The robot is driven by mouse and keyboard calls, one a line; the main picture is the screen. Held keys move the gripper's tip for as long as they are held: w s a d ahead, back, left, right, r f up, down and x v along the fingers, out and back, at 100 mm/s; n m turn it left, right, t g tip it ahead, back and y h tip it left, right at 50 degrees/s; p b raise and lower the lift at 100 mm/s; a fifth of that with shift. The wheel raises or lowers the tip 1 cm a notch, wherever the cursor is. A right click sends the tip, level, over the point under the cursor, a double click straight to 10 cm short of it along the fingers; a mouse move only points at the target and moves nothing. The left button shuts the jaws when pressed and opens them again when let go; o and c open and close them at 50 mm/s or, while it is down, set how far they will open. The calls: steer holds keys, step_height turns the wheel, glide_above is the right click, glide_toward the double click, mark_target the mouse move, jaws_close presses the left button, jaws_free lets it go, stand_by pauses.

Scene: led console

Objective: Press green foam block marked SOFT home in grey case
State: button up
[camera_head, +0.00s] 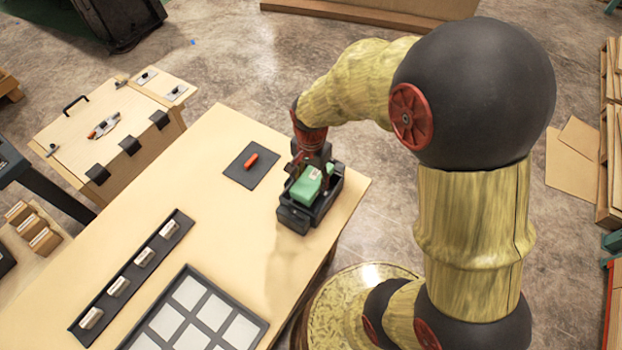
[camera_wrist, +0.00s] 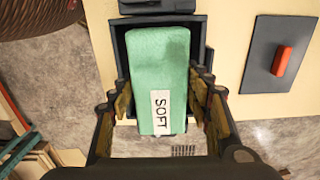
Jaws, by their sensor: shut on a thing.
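The green foam block (camera_head: 308,184) is at the open grey case (camera_head: 326,202) near the table's right corner. In the wrist view the block (camera_wrist: 160,65) shows its white label reading SOFT, and the case (camera_wrist: 122,50) shows behind and around it. My gripper (camera_wrist: 162,112) is shut on the block, one finger on each long side. The block's far end overlaps the case opening; its near end is by the fingers. I cannot tell how deep it sits. The fingers are partly hidden in the head view (camera_head: 312,175).
A dark mat (camera_head: 240,172) with a red piece (camera_head: 251,161) lies left of the case. A wooden cabinet (camera_head: 110,125) stands beyond.

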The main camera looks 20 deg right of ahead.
steer(key=shift+f, duration=0.2)
steer(key=shift+f+b, duration=0.35)
steer(key=shift+f+b, duration=1.65)
steer(key=shift+f, duration=1.3)
steer(key=o, duration=0.9)
step_height(320, 180, up, 12)
